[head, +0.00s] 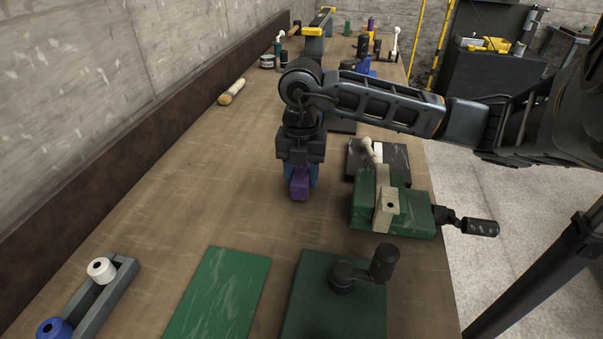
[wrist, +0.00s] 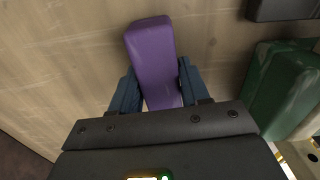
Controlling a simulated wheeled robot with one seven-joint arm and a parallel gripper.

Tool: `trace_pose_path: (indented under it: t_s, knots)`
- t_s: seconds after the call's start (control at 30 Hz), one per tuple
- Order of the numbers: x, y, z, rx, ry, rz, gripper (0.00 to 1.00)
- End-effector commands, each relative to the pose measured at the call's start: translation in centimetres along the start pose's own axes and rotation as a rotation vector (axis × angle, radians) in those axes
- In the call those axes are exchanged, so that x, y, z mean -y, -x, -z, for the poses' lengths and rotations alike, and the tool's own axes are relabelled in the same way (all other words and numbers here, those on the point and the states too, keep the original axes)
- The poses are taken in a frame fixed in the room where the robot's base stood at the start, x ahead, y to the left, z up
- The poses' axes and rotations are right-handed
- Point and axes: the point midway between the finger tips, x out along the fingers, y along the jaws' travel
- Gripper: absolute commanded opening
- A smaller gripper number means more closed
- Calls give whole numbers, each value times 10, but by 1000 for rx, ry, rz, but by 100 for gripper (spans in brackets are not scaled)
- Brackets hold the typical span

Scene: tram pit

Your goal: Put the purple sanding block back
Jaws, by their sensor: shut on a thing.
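The purple sanding block (head: 299,184) is held between the fingers of my gripper (head: 300,175), over the middle of the workbench. In the wrist view the purple block (wrist: 154,55) sticks out lengthwise past the blue fingers of my gripper (wrist: 153,88), which are shut on its near part. The block points away from the wrist. I cannot tell whether its underside touches the bench. No place marked for the block can be made out for sure.
A green vise (head: 405,215) stands right of the block, with a dark plate behind it. Green mats (head: 218,295) lie in front, the right one bearing a dark knobbed thing (head: 383,264). A grey holder (head: 100,300) with rolls is front left. The bench (head: 180,200) left of my gripper is clear.

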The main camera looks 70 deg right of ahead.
Motion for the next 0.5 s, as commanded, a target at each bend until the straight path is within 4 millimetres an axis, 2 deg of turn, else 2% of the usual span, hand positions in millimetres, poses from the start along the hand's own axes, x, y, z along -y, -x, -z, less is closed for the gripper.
trace_pose_path:
  t_s: [0.4,0.43,0.5]
  knots:
    - [0,-6,0,0,0,0,17]
    - [0,-4,0,0,0,0,48]
    - [0,-4,0,0,0,0,55]
